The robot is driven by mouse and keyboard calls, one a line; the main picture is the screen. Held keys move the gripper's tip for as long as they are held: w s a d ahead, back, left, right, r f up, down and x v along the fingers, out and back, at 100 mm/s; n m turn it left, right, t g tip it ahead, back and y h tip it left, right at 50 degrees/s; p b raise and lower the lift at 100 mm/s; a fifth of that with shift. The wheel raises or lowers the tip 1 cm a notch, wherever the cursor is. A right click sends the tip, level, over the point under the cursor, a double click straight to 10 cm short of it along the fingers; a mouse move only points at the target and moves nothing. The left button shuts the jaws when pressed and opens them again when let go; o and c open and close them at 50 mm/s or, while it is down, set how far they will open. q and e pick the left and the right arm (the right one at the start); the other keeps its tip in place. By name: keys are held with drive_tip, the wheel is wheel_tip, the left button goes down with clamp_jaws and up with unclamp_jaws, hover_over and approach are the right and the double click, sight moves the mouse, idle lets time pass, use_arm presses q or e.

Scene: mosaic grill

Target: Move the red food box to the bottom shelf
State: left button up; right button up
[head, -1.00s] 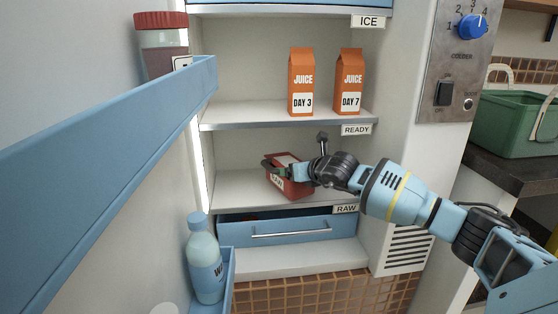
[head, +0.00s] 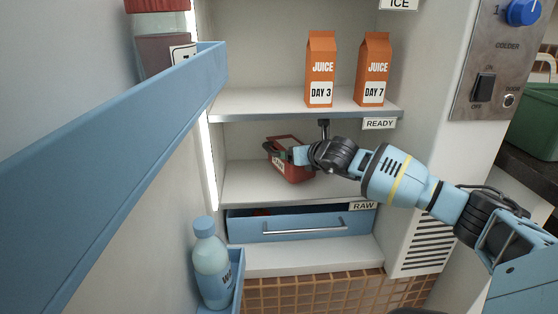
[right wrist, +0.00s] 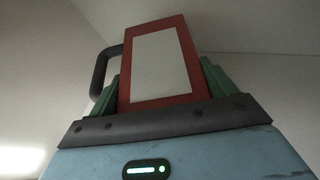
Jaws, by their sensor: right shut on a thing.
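The red food box (head: 293,172) is inside the fridge, in the space between the shelf labelled RAW and the shelf labelled READY. It sits tilted in my right gripper (head: 281,154), which is shut on it. In the right wrist view the box (right wrist: 185,92) shows a pale panel framed in red, with green fingers on both sides. The RAW shelf (head: 240,185) lies beneath the box; I cannot tell whether they touch. My left gripper is not in view.
Two orange juice cartons (head: 321,72) stand on the READY shelf (head: 245,105) above. A blue drawer (head: 290,228) is below the RAW shelf, with a white ledge (head: 310,258) under it. The open door's blue rack (head: 110,140) and a bottle (head: 210,262) are at left.

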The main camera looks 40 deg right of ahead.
drive_tip(key=shift+a+f, duration=0.15)
drive_tip(key=shift+f, duration=0.25)
drive_tip(key=shift+s+d+f, duration=0.2)
drive_tip(key=shift+s, duration=0.1)
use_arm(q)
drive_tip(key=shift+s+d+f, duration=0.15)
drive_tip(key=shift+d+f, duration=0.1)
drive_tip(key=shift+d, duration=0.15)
use_arm(e)
drive_tip(key=shift+a, duration=0.1)
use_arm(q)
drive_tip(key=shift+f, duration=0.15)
use_arm(e)
drive_tip(key=shift+f, duration=0.1)
drive_tip(key=shift+s+a+f+b, duration=0.1)
drive_tip(key=shift+s+f+b, duration=0.2)
drive_tip(key=shift+b, duration=0.6)
drive_tip(key=o, duration=1.9)
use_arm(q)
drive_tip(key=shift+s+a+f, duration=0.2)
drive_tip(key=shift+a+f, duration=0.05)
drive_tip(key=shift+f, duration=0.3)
use_arm(e)
drive_tip(key=shift+o, duration=0.2)
